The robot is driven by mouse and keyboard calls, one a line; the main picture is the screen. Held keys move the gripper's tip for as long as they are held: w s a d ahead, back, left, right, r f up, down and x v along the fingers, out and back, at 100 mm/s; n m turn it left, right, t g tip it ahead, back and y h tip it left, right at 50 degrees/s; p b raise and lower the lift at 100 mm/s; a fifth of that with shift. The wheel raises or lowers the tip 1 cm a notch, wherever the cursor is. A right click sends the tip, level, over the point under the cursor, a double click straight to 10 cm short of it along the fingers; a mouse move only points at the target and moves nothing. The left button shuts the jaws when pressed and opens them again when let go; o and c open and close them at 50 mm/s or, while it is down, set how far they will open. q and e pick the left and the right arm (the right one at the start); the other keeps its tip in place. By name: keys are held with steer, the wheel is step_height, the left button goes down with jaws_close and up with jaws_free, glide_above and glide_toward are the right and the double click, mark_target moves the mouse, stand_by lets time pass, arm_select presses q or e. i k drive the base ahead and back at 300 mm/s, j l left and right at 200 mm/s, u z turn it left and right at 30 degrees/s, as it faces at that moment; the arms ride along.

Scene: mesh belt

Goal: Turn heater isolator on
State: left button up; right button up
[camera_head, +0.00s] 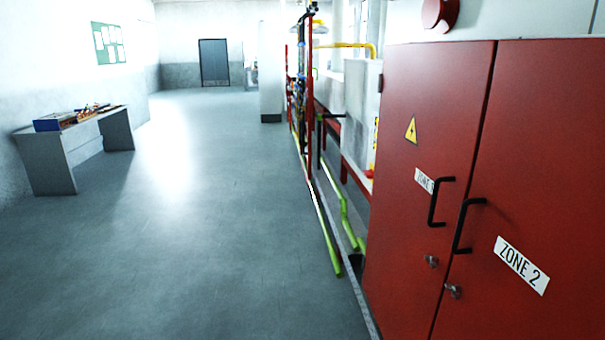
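A red cabinet (427,90) with two closed doors fills the right side of the head view. Its left door bears a yellow warning triangle with a lightning bolt (411,130) and a small, partly readable "ZONE" label (424,181). Its right door bears a "ZONE 2" label (521,265). Each door has a black handle, the left one (436,202) and the right one (465,226), with a small metal lock below. A round red device (440,13) sits above the doors, cut by the top edge. I cannot identify the heater isolator. Neither gripper shows.
Pipes and machinery (303,90) run along the cabinet's far side, with green pipes (334,245) low at the floor. A grey table (55,160) with items stands at the left wall. The grey floor (200,240) is clear towards a dark door (214,63).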

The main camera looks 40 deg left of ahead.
mark_target(369, 174)
steer(key=u, duration=1)
steer(key=i+j+u, duration=0.3)
steer(key=i, duration=0.55)
steer(key=i+j+u, duration=0.25)
steer(key=i, duration=0.6)
steer(key=i+j+u, duration=0.15)
steer(key=i+u, duration=0.15)
steer(key=i, duration=0.6)
steer(key=i+z, duration=0.3)
steer(key=i, duration=0.2)
steer(key=i+j+z, duration=0.65)
steer(key=i, duration=0.25)
steer(key=l, duration=0.1)
